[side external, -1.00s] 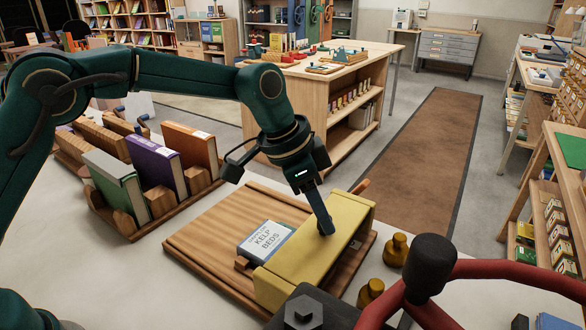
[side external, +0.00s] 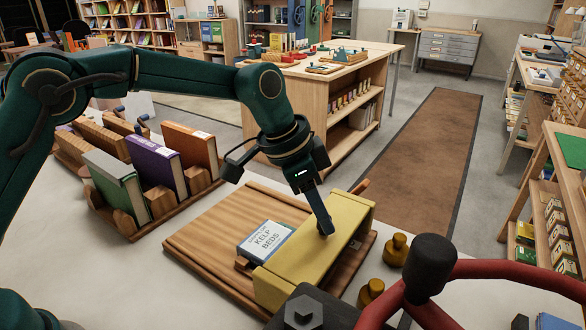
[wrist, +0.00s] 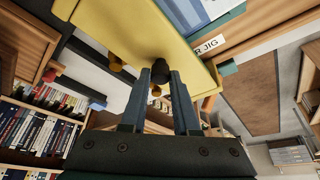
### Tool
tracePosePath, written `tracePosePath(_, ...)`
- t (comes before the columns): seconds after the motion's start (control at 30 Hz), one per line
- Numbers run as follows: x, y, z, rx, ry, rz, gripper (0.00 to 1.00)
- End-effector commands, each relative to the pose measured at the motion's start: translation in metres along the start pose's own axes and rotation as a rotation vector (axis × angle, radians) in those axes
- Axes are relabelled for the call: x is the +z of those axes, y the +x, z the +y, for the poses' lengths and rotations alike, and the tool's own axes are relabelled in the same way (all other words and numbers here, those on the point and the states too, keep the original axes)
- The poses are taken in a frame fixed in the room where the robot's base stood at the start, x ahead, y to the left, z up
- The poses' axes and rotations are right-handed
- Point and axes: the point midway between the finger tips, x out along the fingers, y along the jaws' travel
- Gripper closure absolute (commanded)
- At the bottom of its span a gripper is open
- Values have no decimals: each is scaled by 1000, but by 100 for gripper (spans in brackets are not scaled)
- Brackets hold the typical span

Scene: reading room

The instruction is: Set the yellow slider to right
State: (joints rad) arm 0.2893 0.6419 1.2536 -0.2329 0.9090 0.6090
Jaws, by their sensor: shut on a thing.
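The yellow slider (side external: 318,251) is a long yellow block lying across the right part of a wooden board (side external: 205,245). It also shows at the top of the wrist view (wrist: 125,22). My gripper (side external: 325,231) reaches down to the top of the slider from above. In the wrist view its two fingers (wrist: 160,84) are shut on a small dark knob (wrist: 160,70) at the yellow surface. In the side view the fingers hide the knob. A book marked "KELP BEDS" (side external: 265,241) lies on the board close against the left side of the slider.
A wooden rack with upright green (side external: 117,189), purple (side external: 157,166) and orange (side external: 190,149) books stands left of the board. Brass weights (side external: 396,250) stand at its right. A red handle (side external: 500,270) with a dark knob fills the front right.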

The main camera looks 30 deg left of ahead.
Motion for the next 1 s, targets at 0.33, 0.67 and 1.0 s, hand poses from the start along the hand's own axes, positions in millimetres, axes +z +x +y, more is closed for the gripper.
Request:
tracePosePath(0.33, 34, -15, -36, 1, -11, -2, 100)
tracePosePath(0.67, 97, -41, -105, 1, -12, -1, 100)
tracePosePath(1.0, 140, -59, -151, 1, -4, 0, 100)
